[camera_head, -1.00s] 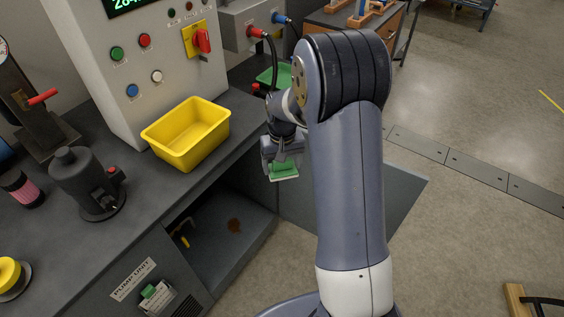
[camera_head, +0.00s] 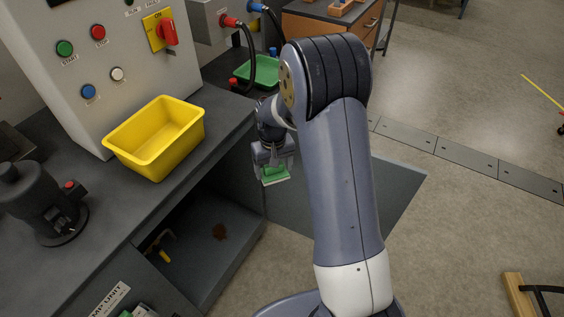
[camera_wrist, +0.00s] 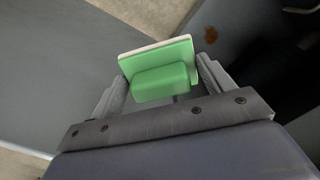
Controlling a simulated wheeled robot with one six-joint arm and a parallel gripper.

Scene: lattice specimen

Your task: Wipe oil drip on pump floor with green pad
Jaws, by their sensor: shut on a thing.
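My gripper (camera_head: 272,167) is shut on the green pad (camera_head: 275,175), which has a pale underside. It holds the pad in the air at the open front of the pump cabinet. In the wrist view the green pad (camera_wrist: 160,75) sits between the two fingers. The brown oil drip (camera_head: 219,231) lies on the dark pump floor (camera_head: 205,262) inside the cabinet, left of and below the pad. The drip also shows in the wrist view (camera_wrist: 211,35), beyond the pad and apart from it.
A tool with a yellow handle (camera_head: 164,256) lies left of the drip. On the worktop above stand a yellow bin (camera_head: 155,140), a dark pump-like unit (camera_head: 45,205) and a green tray (camera_head: 262,72).

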